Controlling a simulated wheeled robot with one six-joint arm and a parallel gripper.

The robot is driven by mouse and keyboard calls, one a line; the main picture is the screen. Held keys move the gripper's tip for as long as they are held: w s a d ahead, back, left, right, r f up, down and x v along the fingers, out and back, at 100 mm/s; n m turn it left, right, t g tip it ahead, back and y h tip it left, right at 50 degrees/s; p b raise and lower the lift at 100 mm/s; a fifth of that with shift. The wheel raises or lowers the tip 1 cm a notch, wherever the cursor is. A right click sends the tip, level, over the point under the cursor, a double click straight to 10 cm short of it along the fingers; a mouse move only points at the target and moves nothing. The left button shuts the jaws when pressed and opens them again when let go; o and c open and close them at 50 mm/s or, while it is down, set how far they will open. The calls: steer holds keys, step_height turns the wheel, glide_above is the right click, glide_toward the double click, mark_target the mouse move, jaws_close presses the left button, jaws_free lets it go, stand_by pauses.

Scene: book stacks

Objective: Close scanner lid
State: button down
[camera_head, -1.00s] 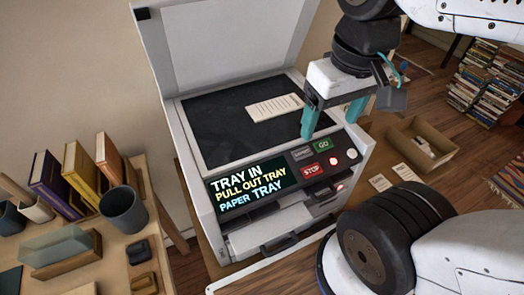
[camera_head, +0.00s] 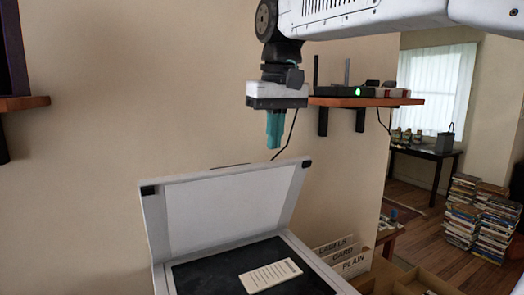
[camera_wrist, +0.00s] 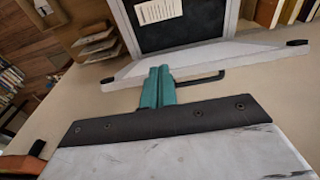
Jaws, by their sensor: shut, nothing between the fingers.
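The scanner lid (camera_head: 235,208) stands raised and leans back at the rear of the scanner, its pale inner face showing. Its top edge (camera_wrist: 215,61) also shows in the wrist view, with a dark handle behind my fingers. A printed card (camera_head: 270,275) lies on the dark scanner glass (camera_head: 205,277). My gripper (camera_head: 273,146) points down with its teal fingers together and empty. It is above the lid's top edge in the head view. In the wrist view the fingertips (camera_wrist: 157,70) overlap the lid edge; whether they touch it I cannot tell.
A wall shelf (camera_head: 365,101) with a router is behind and right of my gripper. Labelled paper dividers (camera_head: 345,258) stand right of the scanner. Book stacks (camera_head: 480,220) are on the floor at far right.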

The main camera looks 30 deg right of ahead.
steer(key=w+r, duration=0.7)
steer(key=w, duration=0.3)
steer(key=f, duration=0.3)
steer(key=s+f, duration=0.1)
steer(key=f, duration=0.3)
steer(key=d+f, duration=0.1)
steer(key=f, duration=0.3)
steer(key=shift+s, duration=0.4)
steer(key=shift+s+f, duration=0.25)
steer(key=shift+s, duration=0.2)
